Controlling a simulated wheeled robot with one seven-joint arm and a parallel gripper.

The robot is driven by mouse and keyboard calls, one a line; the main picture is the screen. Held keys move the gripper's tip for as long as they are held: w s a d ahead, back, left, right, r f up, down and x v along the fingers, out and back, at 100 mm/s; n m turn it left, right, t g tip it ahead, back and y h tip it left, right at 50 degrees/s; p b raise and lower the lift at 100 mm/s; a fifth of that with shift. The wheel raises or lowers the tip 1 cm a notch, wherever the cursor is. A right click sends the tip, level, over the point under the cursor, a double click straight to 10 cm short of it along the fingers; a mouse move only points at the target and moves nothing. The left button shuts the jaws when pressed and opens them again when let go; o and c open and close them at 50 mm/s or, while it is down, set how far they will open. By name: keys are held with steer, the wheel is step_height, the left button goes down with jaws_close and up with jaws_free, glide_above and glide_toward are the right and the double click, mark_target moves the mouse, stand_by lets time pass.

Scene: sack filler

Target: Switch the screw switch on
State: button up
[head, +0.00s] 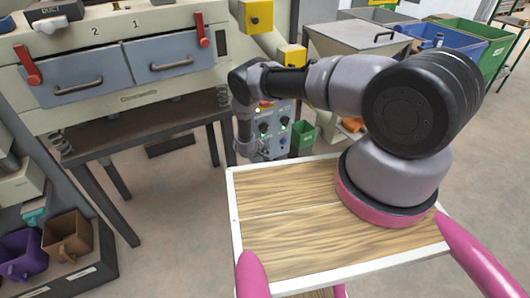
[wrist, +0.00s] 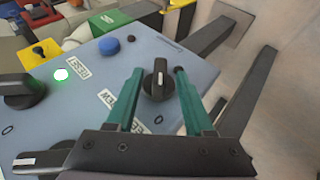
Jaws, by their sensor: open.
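The grey-blue control panel (head: 270,128) stands low beyond the wooden cart top in the head view. In the wrist view the panel (wrist: 190,75) fills the middle. A black rotary knob (wrist: 158,84) with a pale pointer line sits on it, beside a partly hidden white label (wrist: 108,98) that seems to read SCREW. The pointer line runs roughly up and down in the picture. My gripper (wrist: 157,72) is open, with one teal finger on each side of this knob. Contact with the knob cannot be told. In the head view the arm hides most of the fingers.
The panel also carries a blue button (wrist: 109,46), a lit green lamp (wrist: 61,74), a RESET label (wrist: 78,67) and another black knob (wrist: 22,90) at left. A metal bar (wrist: 250,92) runs close on the right. A green bin (head: 302,135) stands beside the panel.

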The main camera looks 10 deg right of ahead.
steer(key=shift+x, duration=0.85)
steer(key=shift+c, duration=0.3)
jaws_close()
steer(key=shift+w+d+r+y, duration=0.1)
steer(key=shift+d+r+y, duration=0.1)
steer(key=shift+y, duration=0.3)
steer(key=shift+a+f+m+g+y, duration=0.1)
steer(key=shift+m+g+y, duration=0.2)
steer(key=shift+g+y, duration=0.4)
